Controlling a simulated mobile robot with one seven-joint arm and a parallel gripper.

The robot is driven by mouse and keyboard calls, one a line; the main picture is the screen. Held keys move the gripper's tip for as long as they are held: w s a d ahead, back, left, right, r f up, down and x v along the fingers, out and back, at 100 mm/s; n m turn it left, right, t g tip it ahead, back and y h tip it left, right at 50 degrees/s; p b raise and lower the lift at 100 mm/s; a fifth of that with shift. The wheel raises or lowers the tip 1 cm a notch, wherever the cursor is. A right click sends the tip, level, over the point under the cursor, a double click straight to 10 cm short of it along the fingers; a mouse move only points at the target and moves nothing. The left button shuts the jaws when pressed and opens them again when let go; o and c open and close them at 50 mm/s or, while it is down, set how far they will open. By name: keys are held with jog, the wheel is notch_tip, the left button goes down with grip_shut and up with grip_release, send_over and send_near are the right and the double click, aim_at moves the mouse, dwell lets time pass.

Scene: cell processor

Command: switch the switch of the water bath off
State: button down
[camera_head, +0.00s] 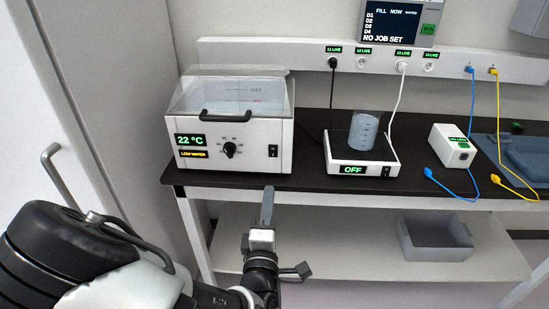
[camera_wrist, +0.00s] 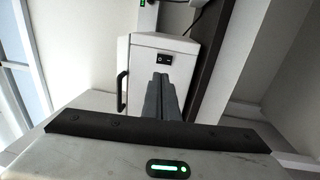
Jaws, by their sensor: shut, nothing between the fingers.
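The water bath (camera_head: 235,125) is a white box with a clear lid and black handle, at the left of the dark bench. Its front shows "22 °C" and "LOW WATER" and a black knob (camera_head: 230,149). Its small black switch (camera_head: 273,151) is at the front's lower right; which way it is set is too small to tell. My gripper (camera_head: 268,192) is shut and empty, just in front of the bench edge, below and apart from the switch. In the wrist view the closed fingers (camera_wrist: 160,82) point toward the bath front (camera_wrist: 145,77), with the switch (camera_wrist: 164,59) just beyond their tips.
A scale (camera_head: 358,172) reading "OFF" bears a beaker (camera_head: 363,131), right of the bath. A white box (camera_head: 452,146) and blue and yellow cables lie farther right. A grey bin (camera_head: 436,240) stands on the lower shelf. The space before the bath's front is free.

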jog(key=shift+w+f+b, duration=0.1)
jog(key=shift+b, duration=0.2)
jog(key=b, duration=1.4)
send_near(274, 149)
jog(key=w, duration=0.5)
jog(key=shift+w+r, duration=0.35)
jog(key=shift+w, duration=0.35)
